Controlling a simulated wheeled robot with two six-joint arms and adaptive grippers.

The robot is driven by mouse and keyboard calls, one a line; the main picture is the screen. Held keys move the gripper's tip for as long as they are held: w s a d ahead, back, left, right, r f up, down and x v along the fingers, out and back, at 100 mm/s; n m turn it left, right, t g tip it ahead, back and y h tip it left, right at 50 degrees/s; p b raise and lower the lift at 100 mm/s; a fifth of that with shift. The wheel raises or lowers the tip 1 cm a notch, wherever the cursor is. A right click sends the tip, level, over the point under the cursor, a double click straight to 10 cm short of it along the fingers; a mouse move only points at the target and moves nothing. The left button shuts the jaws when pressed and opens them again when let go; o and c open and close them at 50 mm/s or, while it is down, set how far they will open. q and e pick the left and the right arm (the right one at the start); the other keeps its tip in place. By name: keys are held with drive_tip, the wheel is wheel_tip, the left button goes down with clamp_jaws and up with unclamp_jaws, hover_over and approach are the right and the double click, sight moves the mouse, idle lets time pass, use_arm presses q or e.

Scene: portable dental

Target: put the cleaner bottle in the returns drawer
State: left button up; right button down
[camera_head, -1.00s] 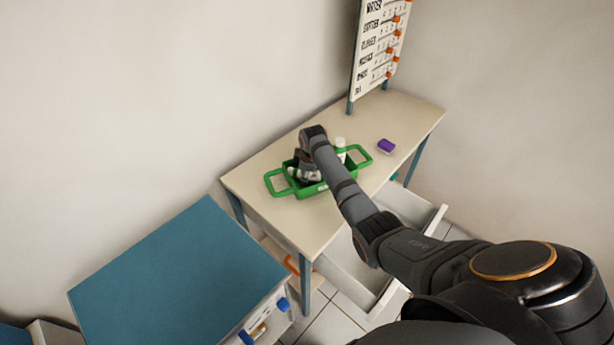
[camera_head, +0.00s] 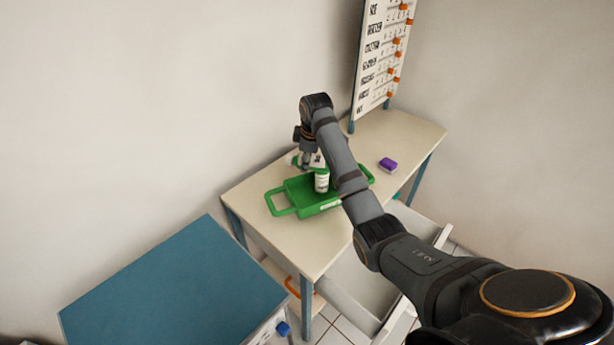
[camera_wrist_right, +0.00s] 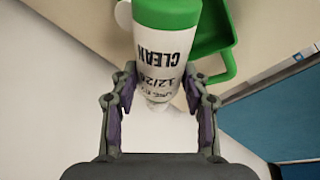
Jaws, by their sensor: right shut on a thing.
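The cleaner bottle (camera_wrist_right: 167,45) fills the top middle of the right wrist view. It is white with a green end, and its "CLEAN" label reads upside down. My right gripper (camera_wrist_right: 160,100) is shut on its narrow end, and it also shows in the head view (camera_head: 307,165), just above the far side of the green tray. There the arm and gripper partly hide the held bottle. An open white drawer (camera_head: 357,312) juts from the table below my right arm. I cannot read a returns label on it. My left gripper is out of view.
The green handled tray (camera_head: 292,190) sits on the beige table (camera_head: 262,222), with a white and green container (camera_head: 321,182) at it. A purple block (camera_head: 388,164) lies at the right. A label board (camera_head: 380,60) stands behind. A blue-topped cabinet (camera_head: 170,290) is at the left.

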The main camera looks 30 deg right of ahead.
drive_tip(key=shift+r, duration=1.85)
wheel_tip(320, 180, down, 13)
drive_tip(key=shift+f+p, duration=0.1)
drive_tip(key=shift+p, duration=0.65)
wheel_tip(320, 180, down, 4)
drive_tip(key=shift+f+p, duration=0.15)
drive_tip(key=shift+p, duration=0.6)
drive_tip(key=shift+f, duration=0.15)
drive_tip(key=c, duration=0.7)
unclamp_jaws()
drive_tip(key=shift+o, duration=0.2)
